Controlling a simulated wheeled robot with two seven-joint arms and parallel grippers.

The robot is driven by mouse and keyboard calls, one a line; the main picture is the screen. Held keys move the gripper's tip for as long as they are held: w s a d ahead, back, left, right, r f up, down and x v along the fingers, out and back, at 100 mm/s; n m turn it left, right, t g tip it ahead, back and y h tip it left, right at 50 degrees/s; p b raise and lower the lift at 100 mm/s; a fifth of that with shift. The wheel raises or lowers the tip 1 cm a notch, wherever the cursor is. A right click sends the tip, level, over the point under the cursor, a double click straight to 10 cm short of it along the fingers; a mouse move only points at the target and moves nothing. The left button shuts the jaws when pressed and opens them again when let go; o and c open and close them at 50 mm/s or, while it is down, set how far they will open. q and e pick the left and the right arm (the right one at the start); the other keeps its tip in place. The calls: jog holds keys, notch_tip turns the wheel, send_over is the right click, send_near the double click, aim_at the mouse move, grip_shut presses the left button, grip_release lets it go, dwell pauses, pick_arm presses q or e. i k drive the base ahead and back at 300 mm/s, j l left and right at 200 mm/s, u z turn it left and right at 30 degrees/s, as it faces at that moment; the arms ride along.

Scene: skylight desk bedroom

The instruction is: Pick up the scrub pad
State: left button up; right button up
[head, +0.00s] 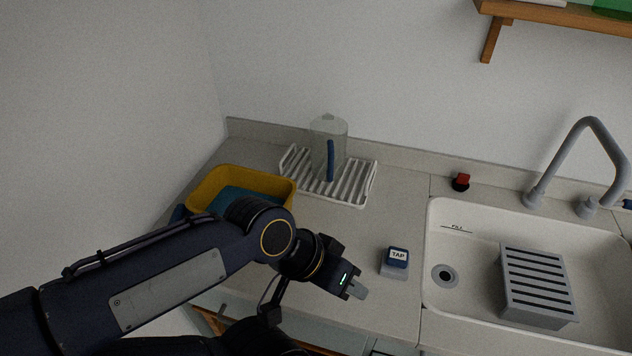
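No thing in the head view can be told for sure as the scrub pad. My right gripper is not in view.
A yellow tub (279,184) with teal contents stands behind my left arm. A white rack (354,194) holds a clear pitcher (320,140). The sink (467,243) holds a grey slotted block (538,283). A red-and-black item (461,182) sits behind it. The middle counter (390,220) is clear.

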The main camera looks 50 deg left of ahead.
aim_at(180, 211)
jog(key=u, duration=2.65)
jog(key=j+u, duration=0.1)
jog(key=u, duration=0.3)
jog(key=i+u, duration=0.15)
jog(key=u, duration=0.2)
jog(key=j+u, duration=0.1)
jog(key=u, duration=0.3)
jog(key=i+l, duration=0.05)
